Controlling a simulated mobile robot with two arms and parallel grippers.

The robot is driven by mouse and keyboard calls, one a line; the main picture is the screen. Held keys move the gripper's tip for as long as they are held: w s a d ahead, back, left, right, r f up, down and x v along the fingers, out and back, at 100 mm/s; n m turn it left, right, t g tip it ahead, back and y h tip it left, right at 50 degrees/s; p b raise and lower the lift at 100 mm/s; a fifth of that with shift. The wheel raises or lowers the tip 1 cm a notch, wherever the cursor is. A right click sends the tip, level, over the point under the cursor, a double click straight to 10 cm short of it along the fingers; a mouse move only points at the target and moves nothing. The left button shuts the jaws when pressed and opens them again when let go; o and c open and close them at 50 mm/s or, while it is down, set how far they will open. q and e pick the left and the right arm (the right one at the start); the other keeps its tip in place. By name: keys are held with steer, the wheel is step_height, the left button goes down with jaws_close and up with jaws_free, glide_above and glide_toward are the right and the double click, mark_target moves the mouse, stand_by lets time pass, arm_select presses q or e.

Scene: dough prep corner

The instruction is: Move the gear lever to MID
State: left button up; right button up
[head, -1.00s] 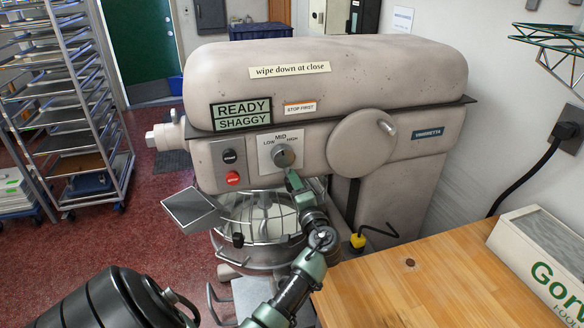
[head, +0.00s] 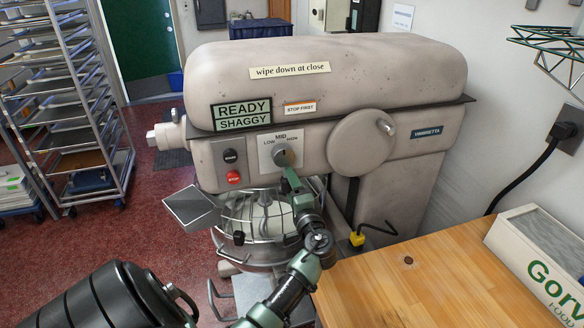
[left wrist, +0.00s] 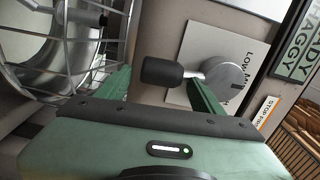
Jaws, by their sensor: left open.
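The gear lever's round grey dial (head: 282,156) sits on a pale plate marked LOW, MID and HIGH on the mixer's front. In the left wrist view the dial (left wrist: 229,79) shows large, with its lever's black grip (left wrist: 160,71) sticking out towards me. My left gripper (head: 289,178) is just below the dial in the head view. Its jaws are open, and the black grip shows between the two green fingers, with no clear contact. The fingers partly hide the plate's lettering, and I cannot tell for sure which mark the dial points to. My right gripper is out of view.
Red and black buttons (head: 232,177) sit left of the dial. The wire bowl guard (head: 250,222) is below, close to my left arm. A wooden table (head: 440,285) with a box (head: 545,262) stands at right. A tray rack (head: 70,110) stands at left.

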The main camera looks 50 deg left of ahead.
arm_select(q)
steer(key=v, duration=0.7)
steer(key=shift+d, duration=0.2)
stand_by(0.4)
steer(key=shift+s, duration=0.1)
stand_by(0.5)
